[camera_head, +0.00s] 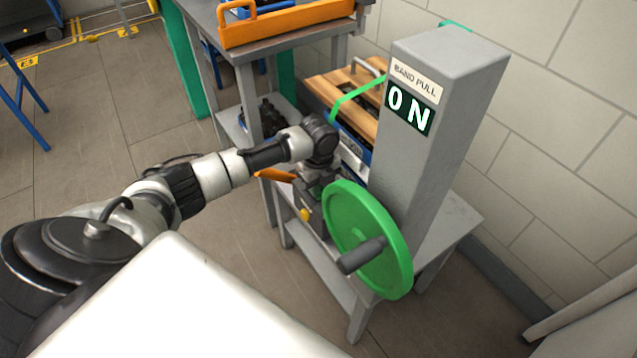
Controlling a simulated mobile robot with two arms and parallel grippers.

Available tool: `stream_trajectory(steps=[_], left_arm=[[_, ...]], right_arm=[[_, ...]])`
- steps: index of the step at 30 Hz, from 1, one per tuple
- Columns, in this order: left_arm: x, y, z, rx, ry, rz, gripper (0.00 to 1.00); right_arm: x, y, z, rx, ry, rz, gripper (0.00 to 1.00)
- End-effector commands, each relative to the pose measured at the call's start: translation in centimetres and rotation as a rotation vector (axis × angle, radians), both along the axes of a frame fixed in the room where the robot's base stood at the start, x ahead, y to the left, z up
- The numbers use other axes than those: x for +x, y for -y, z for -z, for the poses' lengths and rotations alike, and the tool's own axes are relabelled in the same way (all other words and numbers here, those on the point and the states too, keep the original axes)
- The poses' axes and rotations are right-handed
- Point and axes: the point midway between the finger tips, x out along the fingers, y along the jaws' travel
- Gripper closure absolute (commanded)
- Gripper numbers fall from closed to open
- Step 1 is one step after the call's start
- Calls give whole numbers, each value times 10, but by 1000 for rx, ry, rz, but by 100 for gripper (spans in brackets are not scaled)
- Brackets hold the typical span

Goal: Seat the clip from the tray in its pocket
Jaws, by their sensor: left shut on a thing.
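My left gripper (312,184) points down beside the green wheel, at the near side of the grey machine post (425,150). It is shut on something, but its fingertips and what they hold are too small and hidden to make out. I cannot make out the clip or the pocket. An orange piece (274,175) sticks out to the left of the gripper; I cannot tell whether it is the tray. My right gripper is not in view.
The green handwheel (368,238) with a dark handle (361,256) stands close right of the gripper. Behind is a wooden-topped load (345,85) with a green band (355,92). An orange crate (290,28) is on the back table.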

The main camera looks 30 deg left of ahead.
Motion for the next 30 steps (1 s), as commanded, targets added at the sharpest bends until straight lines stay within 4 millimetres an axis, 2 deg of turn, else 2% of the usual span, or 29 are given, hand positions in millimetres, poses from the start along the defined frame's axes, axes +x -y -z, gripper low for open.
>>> stream_trajectory(steps=[14, 15, 20, 27, 30], left_arm=[[0, 0, 10, 0, -1, 0, 96], [0, 0, 10, 0, -1, 0, 68], [0, 0, 10, 0, -1, 0, 44], [0, 0, 9, 0, -1, 0, 44], [0, 0, 1, 1, 0, 0, 44]], right_arm=[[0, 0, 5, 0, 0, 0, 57], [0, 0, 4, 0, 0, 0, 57], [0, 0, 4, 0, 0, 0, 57], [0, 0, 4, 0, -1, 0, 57], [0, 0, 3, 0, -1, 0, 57]])
